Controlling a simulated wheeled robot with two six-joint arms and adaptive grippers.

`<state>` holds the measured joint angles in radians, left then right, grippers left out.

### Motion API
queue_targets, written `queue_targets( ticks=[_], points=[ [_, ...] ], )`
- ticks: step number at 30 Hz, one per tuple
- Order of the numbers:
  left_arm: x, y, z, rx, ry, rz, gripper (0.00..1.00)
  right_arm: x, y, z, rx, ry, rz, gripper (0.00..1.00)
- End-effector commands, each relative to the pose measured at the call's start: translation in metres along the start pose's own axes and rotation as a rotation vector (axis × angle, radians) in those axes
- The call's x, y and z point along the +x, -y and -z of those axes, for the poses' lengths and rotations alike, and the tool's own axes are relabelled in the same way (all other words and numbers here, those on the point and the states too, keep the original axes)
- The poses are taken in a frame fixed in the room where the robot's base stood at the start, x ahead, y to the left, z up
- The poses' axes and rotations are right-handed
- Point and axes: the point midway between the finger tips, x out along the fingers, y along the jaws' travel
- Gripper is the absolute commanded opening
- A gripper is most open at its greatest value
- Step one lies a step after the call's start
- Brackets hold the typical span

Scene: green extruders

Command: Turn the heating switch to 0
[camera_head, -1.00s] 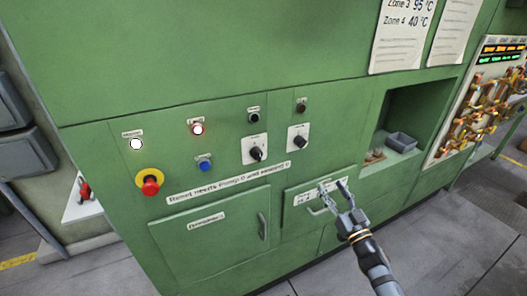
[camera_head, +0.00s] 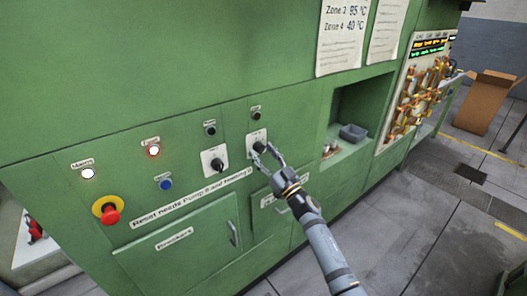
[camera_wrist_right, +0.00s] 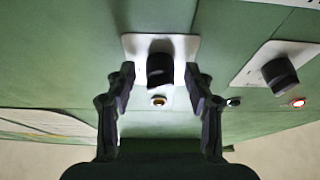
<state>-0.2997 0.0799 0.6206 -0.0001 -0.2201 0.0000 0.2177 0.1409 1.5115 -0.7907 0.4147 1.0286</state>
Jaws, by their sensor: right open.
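Two black rotary switches on white plates sit on the green panel. The right switch (camera_head: 257,144) is at my right gripper (camera_head: 264,152), whose open fingers partly cover its plate. In the right wrist view this switch (camera_wrist_right: 160,69) stands between the two open fingertips of the gripper (camera_wrist_right: 160,75), with a visible gap on each side. The left switch (camera_head: 216,164) is free, and in the wrist view it (camera_wrist_right: 280,75) is off to the right. The plate markings are too small to read, so I cannot tell which is heating. My left gripper is out of view.
A red emergency button (camera_head: 109,213), a blue button (camera_head: 166,184) and lit white (camera_head: 88,174) and red (camera_head: 153,151) lamps are left of the switches. A door with a handle (camera_head: 233,233) is below. An alcove holds a grey bin (camera_head: 353,132).

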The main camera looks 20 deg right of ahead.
Motion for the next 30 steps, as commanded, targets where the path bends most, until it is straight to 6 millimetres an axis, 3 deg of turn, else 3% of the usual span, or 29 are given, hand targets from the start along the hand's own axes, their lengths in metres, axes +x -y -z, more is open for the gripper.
queue_targets(
  ticks=[8, 19, 30],
  points=[
    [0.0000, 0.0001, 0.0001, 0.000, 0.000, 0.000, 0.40, 0.0016, 0.0000, -0.0002, 0.000, 0.000, 0.000, 0.52],
    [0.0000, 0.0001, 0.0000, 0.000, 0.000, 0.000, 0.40, 0.0013, -0.0002, -0.0002, 0.000, 0.000, 0.000, 0.02],
    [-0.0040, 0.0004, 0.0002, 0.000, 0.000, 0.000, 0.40, 0.0017, -0.0015, 0.0007, -0.060, 0.001, 0.024, 0.00]
  ],
)
